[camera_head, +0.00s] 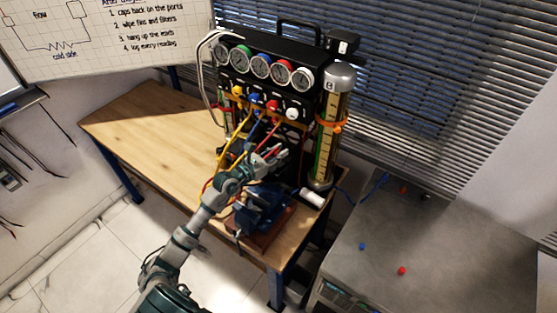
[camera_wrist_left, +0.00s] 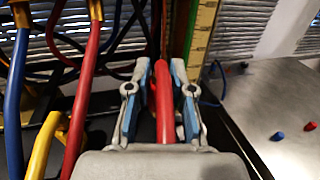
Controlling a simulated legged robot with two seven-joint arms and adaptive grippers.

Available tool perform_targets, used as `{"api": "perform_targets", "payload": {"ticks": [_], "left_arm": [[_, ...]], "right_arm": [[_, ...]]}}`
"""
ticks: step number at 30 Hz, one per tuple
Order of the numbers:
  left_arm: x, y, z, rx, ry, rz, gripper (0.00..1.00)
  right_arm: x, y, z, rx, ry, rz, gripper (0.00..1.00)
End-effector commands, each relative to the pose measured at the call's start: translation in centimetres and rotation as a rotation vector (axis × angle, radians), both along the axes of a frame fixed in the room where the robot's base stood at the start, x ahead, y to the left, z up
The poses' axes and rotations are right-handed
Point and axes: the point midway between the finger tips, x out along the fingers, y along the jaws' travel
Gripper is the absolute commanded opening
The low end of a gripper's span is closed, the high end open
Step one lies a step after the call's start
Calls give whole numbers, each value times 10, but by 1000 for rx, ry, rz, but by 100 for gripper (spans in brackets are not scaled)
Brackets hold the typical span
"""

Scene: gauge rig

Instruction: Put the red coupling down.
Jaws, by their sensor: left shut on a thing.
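My left gripper (camera_head: 277,154) is in front of the lower part of the gauge rig, above the wooden bench. In the left wrist view its two fingers (camera_wrist_left: 161,100) are closed on a long red piece (camera_wrist_left: 163,105), which I take to be the red coupling. The piece runs between the blue-lined finger pads and upward past the fingertips. My right gripper is not in view.
The gauge rig (camera_head: 255,92) carries several dials and coloured hoses. A glass cylinder (camera_head: 328,125) stands at its right. A blue vise-like block (camera_head: 258,210) sits below my gripper. The wooden bench (camera_head: 150,135) is clear at left. Red and blue caps lie on the grey table (camera_head: 430,250).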

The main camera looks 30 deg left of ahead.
Motion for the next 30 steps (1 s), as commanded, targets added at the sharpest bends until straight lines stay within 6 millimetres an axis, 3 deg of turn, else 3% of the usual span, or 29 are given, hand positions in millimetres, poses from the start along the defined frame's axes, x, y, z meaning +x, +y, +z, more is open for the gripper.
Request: {"api": "perform_targets", "payload": {"ticks": [9,15,16,18,30], "left_arm": [[1,2,-35,0,3,0,0],[2,-1,-35,2,2,-1,0],[2,-2,-35,2,3,-1,29],[2,-2,-35,3,2,-1,47],[-5,4,-36,0,1,0,47]], "right_arm": [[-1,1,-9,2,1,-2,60],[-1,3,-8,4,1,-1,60],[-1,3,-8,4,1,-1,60],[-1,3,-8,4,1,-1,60],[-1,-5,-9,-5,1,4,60]]}}
